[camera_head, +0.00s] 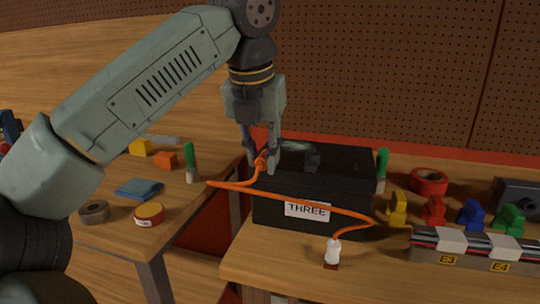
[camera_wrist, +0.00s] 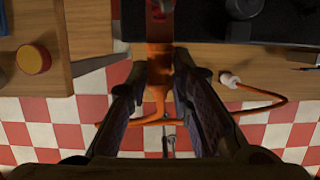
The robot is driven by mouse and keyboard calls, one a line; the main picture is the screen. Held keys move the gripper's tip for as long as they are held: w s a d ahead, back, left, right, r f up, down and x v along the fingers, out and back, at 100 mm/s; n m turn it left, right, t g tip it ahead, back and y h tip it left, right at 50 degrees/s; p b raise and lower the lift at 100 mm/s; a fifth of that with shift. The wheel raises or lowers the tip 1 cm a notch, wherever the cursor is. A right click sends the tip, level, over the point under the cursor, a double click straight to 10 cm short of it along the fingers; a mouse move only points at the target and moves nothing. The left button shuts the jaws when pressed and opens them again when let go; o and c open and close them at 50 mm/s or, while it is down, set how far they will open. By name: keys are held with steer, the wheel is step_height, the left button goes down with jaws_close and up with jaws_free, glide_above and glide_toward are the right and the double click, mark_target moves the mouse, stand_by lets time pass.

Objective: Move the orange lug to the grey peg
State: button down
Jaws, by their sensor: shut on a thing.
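My gripper (camera_head: 260,160) points down at the left edge of the black box labelled THREE (camera_head: 272,208). It is shut on the orange lug (camera_head: 261,163), at the end of an orange cable (camera_head: 290,197). In the wrist view, orange shows between my fingers (camera_wrist: 172,75), and the box (camera_wrist: 200,20) lies just beyond them. The cable loops left, then runs right across the box front to a white connector (camera_head: 332,252) on the bench. I cannot make out a grey peg for certain; a dark grey block (camera_head: 312,158) is on the box top. The fingers hide part of the lug.
Colored blocks (camera_head: 435,210), a red tape roll (camera_head: 430,181) and a rail marked E3 and E4 (camera_head: 470,248) are on the right bench. A gap separates the two surfaces.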

steer(key=shift+s+a+b, duration=0.15)
steer(key=shift+s+a, duration=0.05)
steer(key=shift+s, duration=0.4)
steer(key=shift+s+a+b, duration=0.15)
steer(key=shift+s, duration=0.4)
steer(key=shift+r, duration=0.1)
steer(key=shift+p+v, duration=1.3)
steer(key=shift+v, duration=0.25)
steer(key=d+f, duration=0.3)
steer(key=d, duration=0.5)
steer(key=shift+s+b, duration=0.35)
steer(key=shift+b, duration=0.05)
steer(key=shift+d, duration=0.1)
